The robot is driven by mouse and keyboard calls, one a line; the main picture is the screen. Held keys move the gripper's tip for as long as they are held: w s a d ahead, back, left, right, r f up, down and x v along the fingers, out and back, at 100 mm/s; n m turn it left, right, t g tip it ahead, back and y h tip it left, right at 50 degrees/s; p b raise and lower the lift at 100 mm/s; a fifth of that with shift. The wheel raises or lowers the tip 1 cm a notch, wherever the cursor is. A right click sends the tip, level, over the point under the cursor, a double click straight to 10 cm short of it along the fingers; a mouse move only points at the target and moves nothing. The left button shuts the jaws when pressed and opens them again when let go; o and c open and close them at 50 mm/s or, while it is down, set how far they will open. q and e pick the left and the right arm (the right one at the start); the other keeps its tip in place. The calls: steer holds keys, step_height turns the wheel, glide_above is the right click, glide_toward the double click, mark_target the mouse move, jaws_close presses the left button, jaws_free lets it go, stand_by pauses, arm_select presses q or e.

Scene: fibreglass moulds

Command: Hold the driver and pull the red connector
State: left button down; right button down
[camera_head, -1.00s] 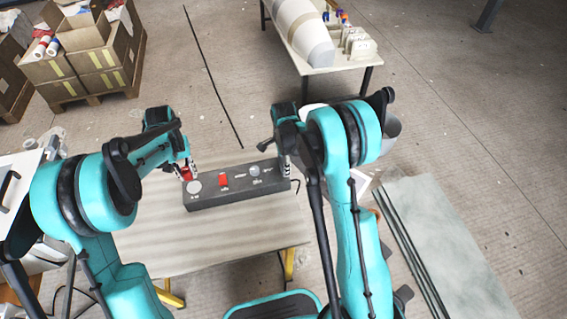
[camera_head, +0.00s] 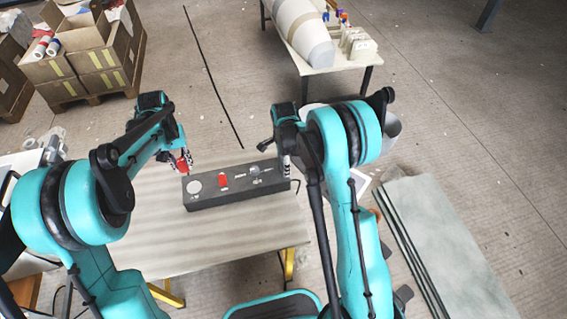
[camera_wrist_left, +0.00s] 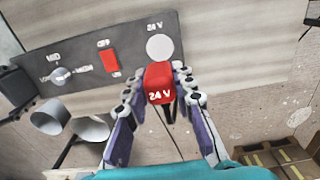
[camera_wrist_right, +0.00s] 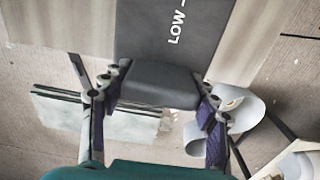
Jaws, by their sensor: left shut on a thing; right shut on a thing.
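The driver (camera_head: 240,193) is a long dark grey box on the table, with a red switch, a knob and a white disc marked 24 V on its top; the panel shows in the left wrist view (camera_wrist_left: 88,45). My left gripper (camera_head: 182,162) is shut on the red connector (camera_wrist_left: 159,84), marked 24 V, with a dark cable below it. In the head view the connector sits just off the driver's back left corner. My right gripper (camera_wrist_right: 158,95) is shut around the driver's right end, marked LOW (camera_wrist_right: 170,35); in the head view its arm partly hides that grip.
The wood-topped table (camera_head: 190,240) has free room in front of the driver. Cardboard boxes (camera_head: 85,45) on a pallet stand at the back left. A pale table (camera_head: 335,58) with a large white mould stands at the back. Pale slabs (camera_head: 450,240) lie to the right.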

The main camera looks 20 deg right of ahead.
stand_by(0.4)
steer(key=shift+c, duration=1.9)
jaws_free()
step_height(320, 180, up, 12)
